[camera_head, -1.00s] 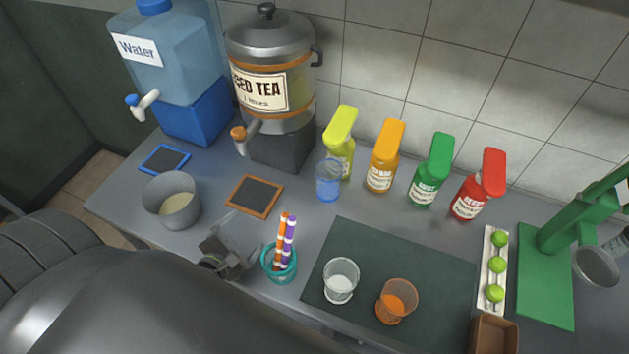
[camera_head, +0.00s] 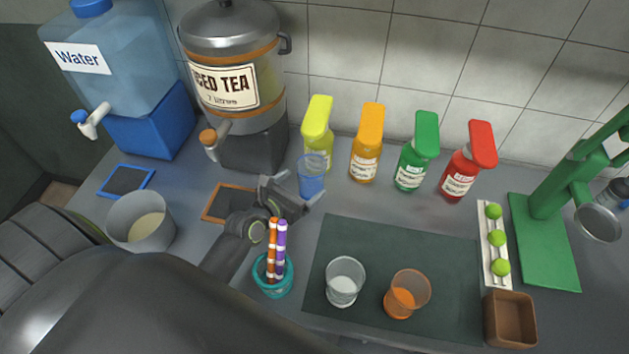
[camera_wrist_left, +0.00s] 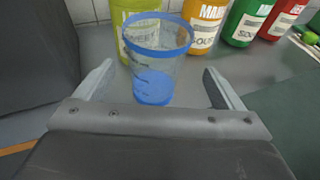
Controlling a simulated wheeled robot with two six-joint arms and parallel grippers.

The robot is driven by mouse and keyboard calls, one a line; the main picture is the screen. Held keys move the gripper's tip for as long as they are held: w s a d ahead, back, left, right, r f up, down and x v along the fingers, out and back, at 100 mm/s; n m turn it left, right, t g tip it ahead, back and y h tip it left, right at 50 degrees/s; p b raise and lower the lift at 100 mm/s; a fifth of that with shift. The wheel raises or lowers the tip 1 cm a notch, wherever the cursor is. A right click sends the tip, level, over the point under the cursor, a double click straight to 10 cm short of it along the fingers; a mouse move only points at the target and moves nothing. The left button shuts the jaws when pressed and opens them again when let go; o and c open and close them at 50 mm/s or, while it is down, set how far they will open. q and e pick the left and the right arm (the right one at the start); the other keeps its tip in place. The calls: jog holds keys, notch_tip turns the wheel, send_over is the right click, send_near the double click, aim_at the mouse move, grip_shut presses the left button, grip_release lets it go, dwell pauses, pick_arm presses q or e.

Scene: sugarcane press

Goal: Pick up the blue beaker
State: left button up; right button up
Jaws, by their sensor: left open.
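The blue beaker (camera_head: 312,177) stands upright on the grey counter in front of the yellow bottle. It is see-through, with a blue rim and blue bottom. My left gripper (camera_head: 296,191) is open and close to the beaker on its near side. In the left wrist view the beaker (camera_wrist_left: 157,60) stands ahead, between the lines of the two spread fingers (camera_wrist_left: 158,85). The fingers do not appear to touch it. My right gripper is not in view.
Yellow (camera_head: 318,133), orange (camera_head: 366,145), green (camera_head: 416,155) and red (camera_head: 468,162) bottles stand behind. The iced tea dispenser (camera_head: 236,75) is at the left. A teal cup with straws (camera_head: 272,277) stands near my left wrist. A clear glass (camera_head: 344,281) and an orange glass (camera_head: 406,293) stand on the dark mat (camera_head: 440,262).

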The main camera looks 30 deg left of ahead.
aim_at(318, 170)
pick_arm(q)
jog(key=x, duration=0.6)
jog(key=shift+a+f+b, duration=0.2)
jog(key=shift+a+b, duration=0.1)
jog(key=shift+b, duration=0.05)
jog(key=c, duration=1.2)
jog(key=shift+o, duration=0.2)
jog(key=shift+r, duration=0.15)
